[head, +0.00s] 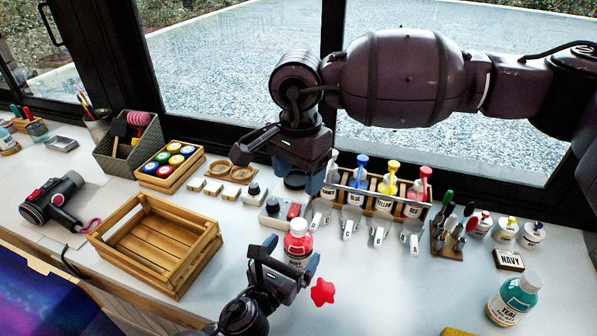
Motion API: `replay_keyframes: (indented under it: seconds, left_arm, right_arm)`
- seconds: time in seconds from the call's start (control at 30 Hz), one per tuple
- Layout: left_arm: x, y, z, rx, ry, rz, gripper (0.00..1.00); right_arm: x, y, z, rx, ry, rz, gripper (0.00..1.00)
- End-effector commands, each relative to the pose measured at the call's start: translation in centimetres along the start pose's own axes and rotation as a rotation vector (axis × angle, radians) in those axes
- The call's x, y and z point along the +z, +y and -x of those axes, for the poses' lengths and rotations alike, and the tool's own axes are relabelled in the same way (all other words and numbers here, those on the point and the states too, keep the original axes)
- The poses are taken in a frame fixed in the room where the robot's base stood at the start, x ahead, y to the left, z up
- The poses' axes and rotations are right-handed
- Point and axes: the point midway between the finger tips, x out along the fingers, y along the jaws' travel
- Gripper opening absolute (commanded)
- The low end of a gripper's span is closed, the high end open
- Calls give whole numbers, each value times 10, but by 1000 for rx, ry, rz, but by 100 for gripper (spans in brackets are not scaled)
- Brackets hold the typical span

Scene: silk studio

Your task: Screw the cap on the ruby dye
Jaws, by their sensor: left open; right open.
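The ruby dye (299,246) is a small red bottle standing upright on the white counter, with a pale top. I cannot tell whether that top is a seated cap or a bare neck. My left gripper (290,262) is open at the near side of the bottle, with a finger to either side of its lower part; contact is unclear. My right gripper (297,174) is open and empty, farther back above the counter, behind the bottle. No separate loose cap can be made out.
A red star-shaped piece (322,292) lies right of my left gripper. A wooden crate (155,245) stands left. A rack of dye bottles (375,192) stands behind, with clips before it. A teal bottle (512,298) stands front right. The counter between is clear.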

Motion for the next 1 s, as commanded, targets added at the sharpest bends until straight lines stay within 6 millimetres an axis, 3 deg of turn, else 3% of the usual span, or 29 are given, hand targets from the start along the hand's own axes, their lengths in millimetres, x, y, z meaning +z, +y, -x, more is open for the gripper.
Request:
replay_keyframes:
  seconds: [0.2,0.4,0.6,1.0]
  left_arm:
    - [-2,0,43,0,3,1,94]
    - [-1,0,68,0,2,1,94]
    - [0,0,77,0,0,1,94]
    - [0,0,78,0,0,1,94]
  right_arm:
    - [0,0,-1,0,0,0,63]
    - [0,0,-3,2,-2,0,63]
    - [0,0,-4,2,-2,0,63]
    - [0,0,-4,2,-2,0,63]
